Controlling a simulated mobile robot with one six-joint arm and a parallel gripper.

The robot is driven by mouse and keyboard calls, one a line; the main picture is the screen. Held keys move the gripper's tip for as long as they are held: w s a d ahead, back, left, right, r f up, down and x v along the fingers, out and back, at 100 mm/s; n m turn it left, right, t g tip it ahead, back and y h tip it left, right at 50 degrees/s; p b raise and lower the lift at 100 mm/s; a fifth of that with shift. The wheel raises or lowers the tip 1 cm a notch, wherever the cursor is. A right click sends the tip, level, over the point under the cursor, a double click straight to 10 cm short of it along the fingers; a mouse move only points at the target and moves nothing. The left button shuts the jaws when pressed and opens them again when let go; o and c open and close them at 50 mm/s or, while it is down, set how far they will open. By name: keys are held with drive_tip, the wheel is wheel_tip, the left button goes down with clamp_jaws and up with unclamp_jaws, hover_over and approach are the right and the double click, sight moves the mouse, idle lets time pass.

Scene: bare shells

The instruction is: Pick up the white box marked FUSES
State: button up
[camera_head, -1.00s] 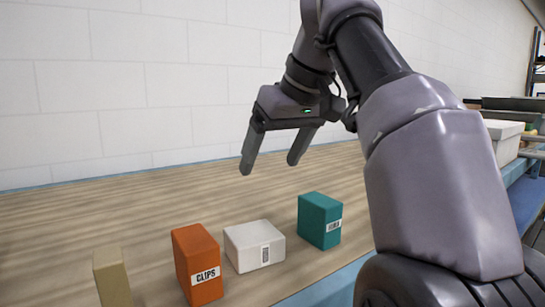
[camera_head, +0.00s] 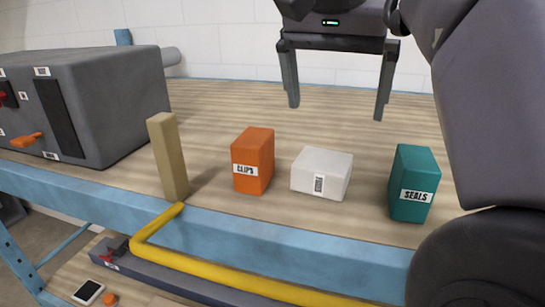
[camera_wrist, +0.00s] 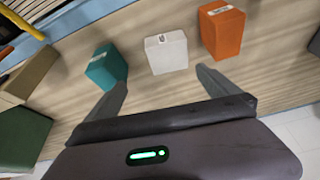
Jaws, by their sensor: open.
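The white box (camera_head: 322,173) lies on the wooden tabletop between an orange box and a teal box. Its front label is too small to read here. It also shows in the wrist view (camera_wrist: 167,53), ahead of the fingers and roughly between their lines. My gripper (camera_head: 335,110) is open and empty, raised above the table behind the white box. In the wrist view my gripper (camera_wrist: 158,88) shows both fingers spread apart, with nothing between them.
The orange CLIPS box (camera_head: 253,161) stands left of the white box, the teal SEALS box (camera_head: 413,184) right. A wooden block (camera_head: 168,157) stands upright farther left, near a large grey case (camera_head: 125,100). A yellow rail (camera_head: 215,278) runs below the table's blue front edge (camera_head: 270,235).

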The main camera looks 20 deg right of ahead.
drive_tip(key=b, duration=0.3)
approach(323, 161)
wheel_tip(323, 161, down, 3)
drive_tip(key=a, duration=0.2)
drive_tip(key=d+f, duration=0.1)
drive_tip(key=w+d+f+b, duration=0.1)
drive_tip(key=d+f, duration=0.2)
drive_tip(key=shift+w+f+b, duration=0.1)
drive_tip(key=shift+w+b, duration=0.25)
drive_tip(key=f, duration=0.1)
drive_tip(key=w+f, duration=0.2)
drive_tip(key=shift+d+f+b, duration=0.2)
drive_tip(key=shift+f+b, duration=0.1)
drive_tip(key=shift+d, duration=0.35)
drive_tip(key=shift+s, duration=0.15)
drive_tip(key=shift+c, duration=0.9)
drive_tip(key=shift+a, duration=0.2)
drive_tip(key=c, duration=0.7)
drive_tip(key=shift+d, duration=0.1)
drive_tip(key=c, duration=0.6)
